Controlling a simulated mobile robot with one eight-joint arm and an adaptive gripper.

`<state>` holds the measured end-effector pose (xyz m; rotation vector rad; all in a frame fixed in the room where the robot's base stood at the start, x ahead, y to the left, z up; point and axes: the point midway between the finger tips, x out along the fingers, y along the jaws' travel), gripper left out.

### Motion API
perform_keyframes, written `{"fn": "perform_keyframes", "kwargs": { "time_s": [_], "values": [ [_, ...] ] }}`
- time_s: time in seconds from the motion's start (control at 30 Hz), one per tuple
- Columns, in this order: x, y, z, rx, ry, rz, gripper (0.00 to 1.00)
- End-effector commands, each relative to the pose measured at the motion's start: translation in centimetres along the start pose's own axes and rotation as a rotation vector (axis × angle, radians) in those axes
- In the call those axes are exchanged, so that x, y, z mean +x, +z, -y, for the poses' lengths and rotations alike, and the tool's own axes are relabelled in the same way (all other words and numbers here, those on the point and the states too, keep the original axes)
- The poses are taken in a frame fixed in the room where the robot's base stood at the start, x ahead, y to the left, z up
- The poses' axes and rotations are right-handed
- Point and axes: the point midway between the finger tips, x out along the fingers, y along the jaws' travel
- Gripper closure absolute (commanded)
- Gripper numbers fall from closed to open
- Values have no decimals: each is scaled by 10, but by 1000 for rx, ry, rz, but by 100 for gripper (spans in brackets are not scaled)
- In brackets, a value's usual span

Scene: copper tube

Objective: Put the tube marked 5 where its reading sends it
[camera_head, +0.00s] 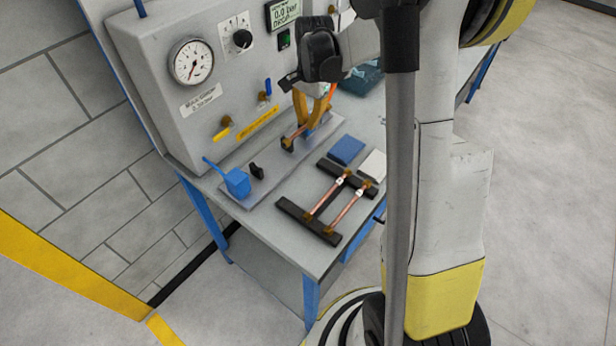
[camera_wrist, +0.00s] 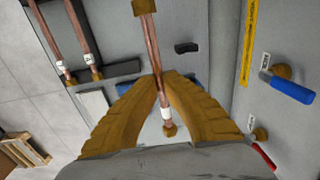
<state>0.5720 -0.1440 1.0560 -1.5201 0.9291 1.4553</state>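My gripper (camera_wrist: 160,78) has its two brown-gold fingers closed around the middle of a copper tube (camera_wrist: 152,45). The held tube has a brass fitting at each visible end and a white label near one end; I cannot read its number. In the head view my gripper (camera_head: 304,124) is over the bench beside the panel, the held tube's brass end (camera_head: 287,143) pointing left. Two more copper tubes (camera_head: 322,203) and (camera_head: 350,204) lie across black rack bars (camera_head: 306,221). Their labels are too small to read, so I cannot tell which tube is marked 5.
A blue pad (camera_head: 346,150) and a white pad (camera_head: 373,166) lie behind the rack. The grey panel (camera_head: 150,60) carries a gauge (camera_head: 191,62), a knob, a digital display (camera_head: 284,12) and valves. A blue-handled part (camera_head: 236,182) and a black block (camera_head: 257,171) stand at the bench's left.

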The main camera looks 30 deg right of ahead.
Motion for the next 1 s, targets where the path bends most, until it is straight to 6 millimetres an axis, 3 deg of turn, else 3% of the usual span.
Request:
{"fn": "perform_keyframes", "kwargs": {
  "time_s": [0.5, 0.7, 0.9, 1.0],
  "values": [
    [60, 78, -72, 18, -1, -1, 100],
    [68, 85, -79, 19, 0, -1, 100],
    [99, 85, -81, 18, -1, -1, 100],
    [105, 85, -81, 18, -1, -1, 100]
  ]
}}
